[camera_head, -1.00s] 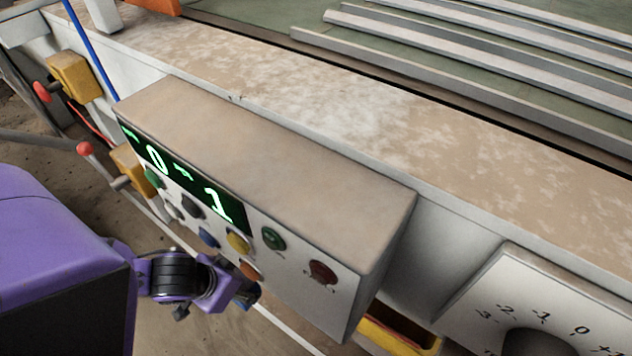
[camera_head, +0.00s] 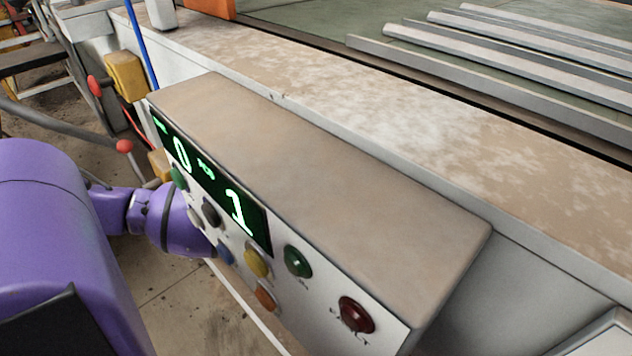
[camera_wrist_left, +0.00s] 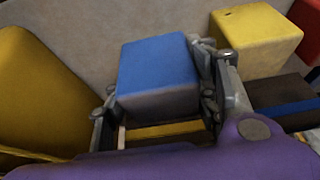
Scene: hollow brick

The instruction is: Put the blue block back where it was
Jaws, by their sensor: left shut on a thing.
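The blue block (camera_wrist_left: 158,72) shows in the left wrist view, between the two fingers of my left gripper (camera_wrist_left: 160,105). The gripper is shut on it, with a finger against each side. Part of a yellow surface shows just below the block. In the head view my purple left arm comes in from the left, beside the control box; its gripper and the block are hidden there. My right gripper is in neither view.
A control box (camera_head: 330,170) with a green display and several buttons juts from the machine's side. In the wrist view a yellow block (camera_wrist_left: 256,38) stands right of the gripper, by a red thing (camera_wrist_left: 306,25). A large yellow thing (camera_wrist_left: 40,95) is at left.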

